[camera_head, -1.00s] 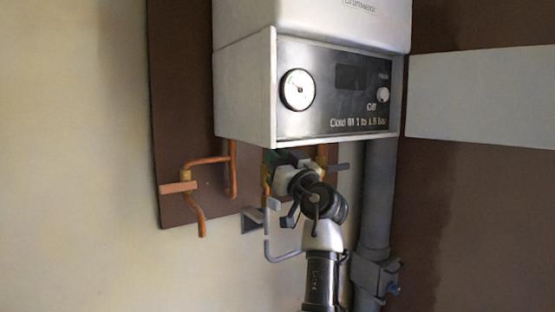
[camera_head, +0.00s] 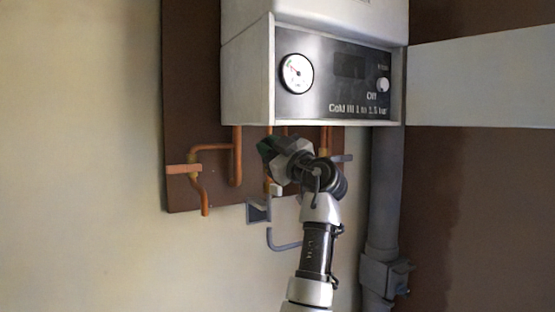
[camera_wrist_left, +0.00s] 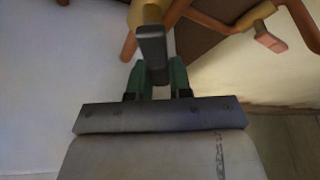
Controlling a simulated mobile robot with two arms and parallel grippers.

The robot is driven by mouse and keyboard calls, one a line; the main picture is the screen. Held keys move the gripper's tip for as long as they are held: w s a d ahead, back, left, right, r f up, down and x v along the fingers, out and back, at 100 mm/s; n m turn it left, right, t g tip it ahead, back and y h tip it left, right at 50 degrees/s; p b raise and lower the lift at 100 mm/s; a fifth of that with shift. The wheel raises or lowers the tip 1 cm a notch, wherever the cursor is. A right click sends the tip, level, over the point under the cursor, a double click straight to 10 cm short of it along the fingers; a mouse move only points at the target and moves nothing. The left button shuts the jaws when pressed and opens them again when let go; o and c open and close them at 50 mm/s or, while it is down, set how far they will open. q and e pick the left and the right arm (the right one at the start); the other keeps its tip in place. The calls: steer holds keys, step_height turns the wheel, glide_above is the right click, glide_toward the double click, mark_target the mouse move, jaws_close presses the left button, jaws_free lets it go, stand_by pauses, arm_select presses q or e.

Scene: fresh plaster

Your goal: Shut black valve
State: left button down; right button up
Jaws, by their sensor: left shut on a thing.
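The black valve's dark handle (camera_wrist_left: 153,48) stands between my left gripper's green fingers in the wrist view, on copper pipework. My left gripper (camera_wrist_left: 159,78) is shut on this handle. In the head view my left gripper (camera_head: 266,150) shows only partly, just below the boiler's lower left corner. The wrist hides most of the fingers there, and I cannot make out the held handle. My right gripper is in neither view.
The white boiler (camera_head: 245,80) with its gauge hangs just above my gripper, its flap (camera_head: 480,85) open to the right. An orange lever (camera_head: 182,169) is left, a grey lever (camera_head: 342,158) right. A grey drain pipe (camera_head: 383,200) runs down. Wall at left is bare.

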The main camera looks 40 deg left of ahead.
arm_select(q)
steer(key=f+n+g+h, duration=0.1)
steer(key=n, duration=0.3)
steer(key=s+f+n+g+h, duration=0.1)
steer(key=n, duration=0.3)
steer(key=s+f+n+g+h+b, duration=0.1)
steer(key=f+n, duration=0.1)
steer(key=n, duration=0.3)
steer(key=shift+a+g, duration=0.4)
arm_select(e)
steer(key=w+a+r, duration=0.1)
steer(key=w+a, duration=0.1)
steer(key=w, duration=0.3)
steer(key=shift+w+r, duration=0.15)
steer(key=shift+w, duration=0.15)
arm_select(q)
steer(key=shift+f+n+h, duration=0.15)
steer(key=shift+n+h, duration=0.15)
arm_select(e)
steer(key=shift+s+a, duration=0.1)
arm_select(q)
steer(key=c, duration=1)
jaws_free()
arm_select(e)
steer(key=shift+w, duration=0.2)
